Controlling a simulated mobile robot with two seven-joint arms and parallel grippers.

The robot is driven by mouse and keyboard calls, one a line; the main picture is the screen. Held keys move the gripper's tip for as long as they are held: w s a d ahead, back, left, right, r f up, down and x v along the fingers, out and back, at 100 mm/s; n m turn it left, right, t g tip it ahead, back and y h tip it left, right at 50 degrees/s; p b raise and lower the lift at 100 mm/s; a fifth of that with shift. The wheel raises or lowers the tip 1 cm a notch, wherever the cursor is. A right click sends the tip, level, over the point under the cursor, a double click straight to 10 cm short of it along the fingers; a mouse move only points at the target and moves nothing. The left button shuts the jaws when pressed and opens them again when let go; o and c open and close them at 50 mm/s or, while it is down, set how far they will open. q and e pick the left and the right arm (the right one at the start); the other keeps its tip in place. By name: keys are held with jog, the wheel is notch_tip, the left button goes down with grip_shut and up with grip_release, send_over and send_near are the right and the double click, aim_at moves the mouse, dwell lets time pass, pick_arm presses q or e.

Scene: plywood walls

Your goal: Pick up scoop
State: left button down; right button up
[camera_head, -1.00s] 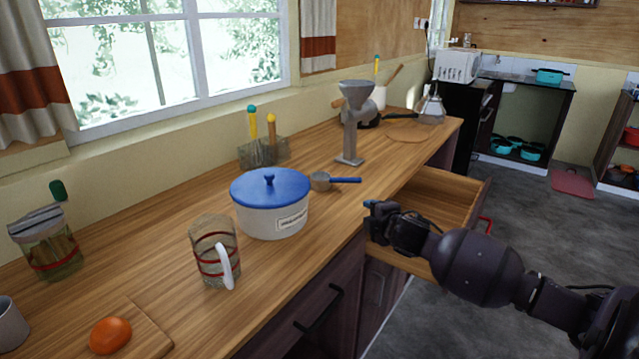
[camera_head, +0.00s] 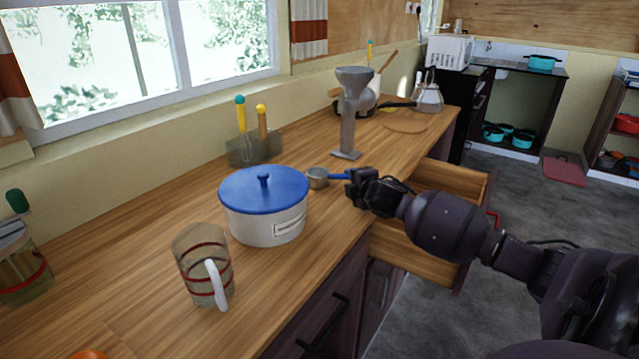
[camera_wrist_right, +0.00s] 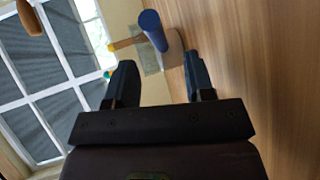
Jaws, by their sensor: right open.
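The scoop (camera_head: 317,178) lies on the wooden counter, with a small metal cup and a blue handle that points right. My right gripper (camera_head: 352,187) is at the handle's right end in the head view and hides part of it. In the right wrist view the right gripper (camera_wrist_right: 161,66) is open, with two dark fingers apart. The scoop's blue handle (camera_wrist_right: 152,30) shows ahead of the gap between the fingertips, and nothing is gripped. My left gripper is not in view.
A white pot (camera_head: 262,222) with a blue lid stands just left of the scoop. A grey grinder (camera_head: 348,115) stands behind it. A glass mug (camera_head: 195,275) stands at the front left. An open drawer (camera_head: 425,255) juts out below my right arm.

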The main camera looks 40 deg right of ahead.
aim_at(336, 178)
jog(key=w+d, duration=0.1)
jog(key=w+f+b, duration=0.1)
jog(key=w+d, duration=0.1)
jog(key=shift+w+d+f, duration=0.2)
jog(key=shift+d+f, duration=0.05)
jog(key=shift+d, duration=0.1)
jog(key=shift+w+d+b, duration=0.15)
jog(key=shift+w+b, duration=0.2)
jog(key=shift+w, duration=0.15)
grip_shut()
